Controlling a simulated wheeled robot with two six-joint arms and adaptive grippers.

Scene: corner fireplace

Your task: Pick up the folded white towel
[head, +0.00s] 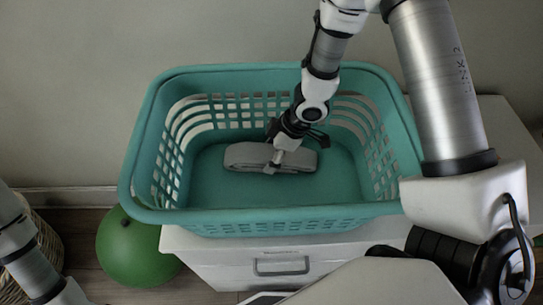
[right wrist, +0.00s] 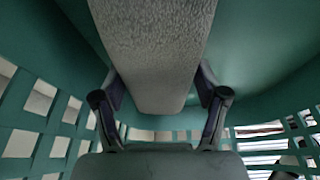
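The folded white towel (head: 245,156), a grey-white flat roll, is inside the teal laundry basket (head: 152,150). I cannot tell whether it touches the basket floor. My right gripper (head: 274,160) reaches down into the basket at the towel's middle. In the right wrist view the towel (right wrist: 158,60) runs between the fingers of my right gripper (right wrist: 160,88). One finger lies along each long side, with no clear gap, so it looks shut on the towel. Of my left arm only links show at the lower left; its gripper is out of view.
The basket stands on a white drawer unit (head: 215,262) against the wall. Its rim and slotted sides surround my right gripper. A green ball (head: 135,250) and a wicker basket (head: 45,245) are on the wooden floor at left.

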